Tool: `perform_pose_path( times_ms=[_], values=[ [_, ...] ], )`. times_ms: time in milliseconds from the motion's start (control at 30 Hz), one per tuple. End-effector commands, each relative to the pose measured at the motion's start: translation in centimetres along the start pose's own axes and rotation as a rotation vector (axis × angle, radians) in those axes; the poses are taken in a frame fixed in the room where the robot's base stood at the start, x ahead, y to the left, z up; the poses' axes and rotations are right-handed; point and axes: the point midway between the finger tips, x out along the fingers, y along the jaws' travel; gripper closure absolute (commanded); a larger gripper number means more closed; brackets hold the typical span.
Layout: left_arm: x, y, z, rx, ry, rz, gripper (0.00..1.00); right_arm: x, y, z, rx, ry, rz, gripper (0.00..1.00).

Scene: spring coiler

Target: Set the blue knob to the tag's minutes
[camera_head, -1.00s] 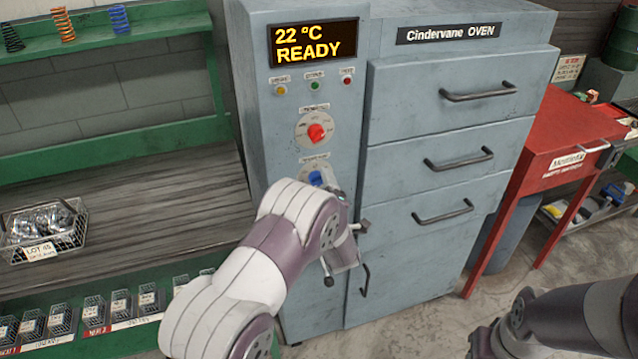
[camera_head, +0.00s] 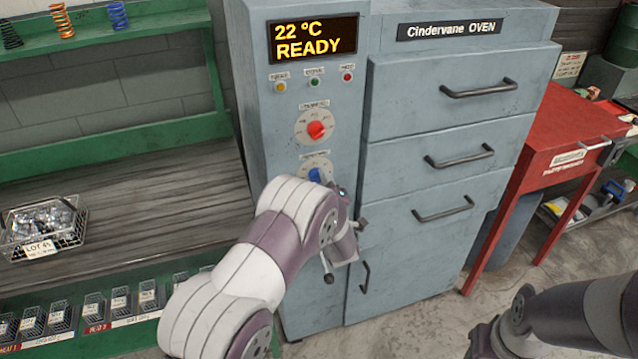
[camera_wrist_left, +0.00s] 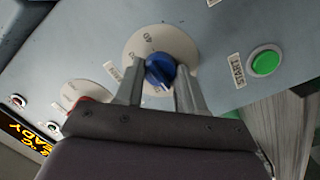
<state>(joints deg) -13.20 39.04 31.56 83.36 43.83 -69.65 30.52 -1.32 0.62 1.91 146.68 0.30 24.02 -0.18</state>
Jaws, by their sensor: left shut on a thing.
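The blue knob (camera_head: 316,175) sits on a pale round dial on the oven's front, below the red knob (camera_head: 316,131). In the left wrist view the blue knob (camera_wrist_left: 160,72) is between the two fingers of my left gripper (camera_wrist_left: 159,88), which is shut on it. A "40" shows on the dial (camera_wrist_left: 146,42); other marks are partly hidden by the fingers. The tag on the wire basket (camera_head: 42,248) reads "LOT 45"; its smaller line is not legible. In the head view my left wrist hides the gripper's fingertips. My right gripper is not clearly visible; only my right arm shows at lower right.
The oven display (camera_head: 312,40) reads "22 °C READY". A green START button (camera_wrist_left: 265,62) is close beside the dial in the wrist view. Oven drawers with handles (camera_head: 478,88) stand to the right. A red table (camera_head: 560,130) is farther right.

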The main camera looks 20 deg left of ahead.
Motion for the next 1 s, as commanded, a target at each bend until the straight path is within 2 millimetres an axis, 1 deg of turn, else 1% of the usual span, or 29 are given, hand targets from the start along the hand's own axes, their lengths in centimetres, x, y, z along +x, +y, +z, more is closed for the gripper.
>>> perform_pose_path(
  times_ms=[267, 600, 800, 1000],
  values=[
    [0.0, 0.0, 0.0, 0.235, -0.018, -0.024, 0.92, -0.1, 0.0, 0.0, 0.000, 0.000, 0.000, 0.57],
    [-0.1, 0.1, 0.0, 0.515, -0.038, -0.052, 0.92, -0.7, 0.0, -0.1, 0.000, 0.000, 0.000, 0.57],
    [-0.1, 0.1, 0.0, 0.630, -0.046, -0.064, 0.92, -1.1, 0.0, -0.1, 0.000, 0.000, 0.000, 0.57],
    [-0.1, 0.1, 0.0, 0.699, -0.051, -0.070, 0.92, -1.3, 0.0, -0.1, 0.000, 0.000, 0.000, 0.57]
  ],
)
